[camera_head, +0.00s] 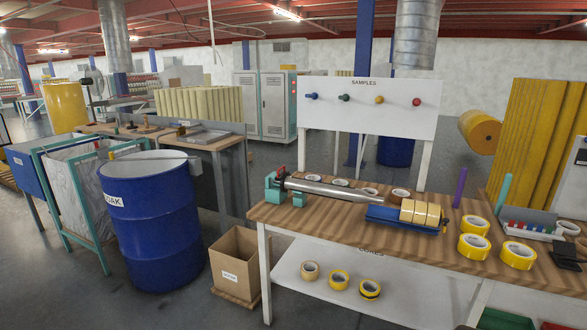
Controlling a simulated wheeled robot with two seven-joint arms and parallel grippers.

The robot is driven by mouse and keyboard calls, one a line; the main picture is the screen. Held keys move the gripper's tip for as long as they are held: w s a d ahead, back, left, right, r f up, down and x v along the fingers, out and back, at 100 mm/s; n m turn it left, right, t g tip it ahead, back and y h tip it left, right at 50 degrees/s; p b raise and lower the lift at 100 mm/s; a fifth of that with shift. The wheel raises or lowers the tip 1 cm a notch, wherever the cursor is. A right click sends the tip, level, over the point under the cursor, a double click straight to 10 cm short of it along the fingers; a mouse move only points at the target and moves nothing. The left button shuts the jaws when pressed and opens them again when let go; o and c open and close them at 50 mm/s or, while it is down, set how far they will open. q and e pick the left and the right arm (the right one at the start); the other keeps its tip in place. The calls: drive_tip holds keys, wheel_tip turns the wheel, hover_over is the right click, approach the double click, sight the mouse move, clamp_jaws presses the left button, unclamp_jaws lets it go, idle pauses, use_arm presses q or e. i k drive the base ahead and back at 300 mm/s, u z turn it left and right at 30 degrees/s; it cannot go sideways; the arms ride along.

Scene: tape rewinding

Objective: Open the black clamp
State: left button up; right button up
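I cannot make out the black clamp for certain. A teal bracket (273,189) with a small red and dark part (281,172) on top stands at the left end of the wooden workbench (330,222). A long silver shaft (335,191) runs from this bracket to the right above the bench. Whether the dark part is a clamp, and whether it is open or shut, is too small to tell. Neither of my grippers is in view.
A blue holder (390,215) with yellow tape rolls (420,212) sits mid-bench. Loose tape rolls (517,255) and a dark object (566,257) lie at the right. A blue drum (152,225) and cardboard box (235,262) stand left. Floor shows between them.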

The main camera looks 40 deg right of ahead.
sight(279, 177)
drive_tip(key=z, duration=1.1)
drive_tip(key=i, duration=1.05)
drive_tip(key=z, duration=0.9)
